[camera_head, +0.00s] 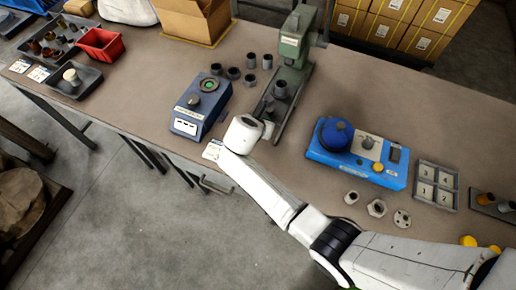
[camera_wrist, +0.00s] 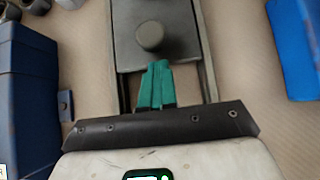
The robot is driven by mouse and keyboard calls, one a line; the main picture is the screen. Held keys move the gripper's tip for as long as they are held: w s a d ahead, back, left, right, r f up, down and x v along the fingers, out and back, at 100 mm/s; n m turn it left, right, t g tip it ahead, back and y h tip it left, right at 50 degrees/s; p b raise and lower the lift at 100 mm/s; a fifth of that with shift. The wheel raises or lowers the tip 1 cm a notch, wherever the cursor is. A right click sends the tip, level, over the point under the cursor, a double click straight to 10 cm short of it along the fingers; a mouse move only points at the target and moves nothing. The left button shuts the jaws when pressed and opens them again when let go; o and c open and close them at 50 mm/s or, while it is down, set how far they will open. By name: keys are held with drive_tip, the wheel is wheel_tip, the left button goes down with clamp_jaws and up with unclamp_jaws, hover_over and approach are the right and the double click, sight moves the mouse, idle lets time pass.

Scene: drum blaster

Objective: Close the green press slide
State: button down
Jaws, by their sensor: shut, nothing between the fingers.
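The green press (camera_head: 295,45) stands on the workbench at top centre in the head view. Its long base with rails (camera_head: 286,118) extends toward me, and a dark grey cylinder (camera_head: 280,90) stands on it below the press head. In the wrist view the grey slide plate (camera_wrist: 178,43) lies between two rails and carries a round knob (camera_wrist: 149,37). My gripper (camera_wrist: 158,66) has its teal fingers together and empty, over the channel just in front of the knob. I cannot tell whether the fingertips touch the plate. In the head view my gripper (camera_head: 268,129) is beside the base's near end, partly hidden by my wrist.
A blue device (camera_head: 189,118) with a green ring stands left of the press. A brighter blue machine (camera_head: 315,152) stands to its right. Several dark cups (camera_head: 250,61) stand behind the left device. The bench (camera_head: 440,110) is clear at right behind the blue machine.

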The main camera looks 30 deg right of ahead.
sight(271, 108)
drive_tip(key=w+d, duration=0.1)
drive_tip(key=d, duration=0.1)
drive_tip(key=w+d, duration=0.3)
drive_tip(key=shift+d+f, duration=0.15)
drive_tip(key=shift+d, duration=0.15)
drive_tip(key=shift+w, duration=0.1)
drive_tip(key=shift+d, duration=0.1)
drive_tip(key=shift+r, duration=0.2)
drive_tip(key=shift+a, duration=0.25)
drive_tip(key=s+a, duration=0.1)
drive_tip(key=a, duration=0.1)
drive_tip(key=s+a+r+p, duration=0.1)
drive_tip(key=s+a, duration=0.1)
drive_tip(key=v, duration=0.8)
drive_tip(key=shift+a+p, duration=0.2)
drive_tip(key=shift+p, duration=0.15)
drive_tip(key=shift+s, duration=0.1)
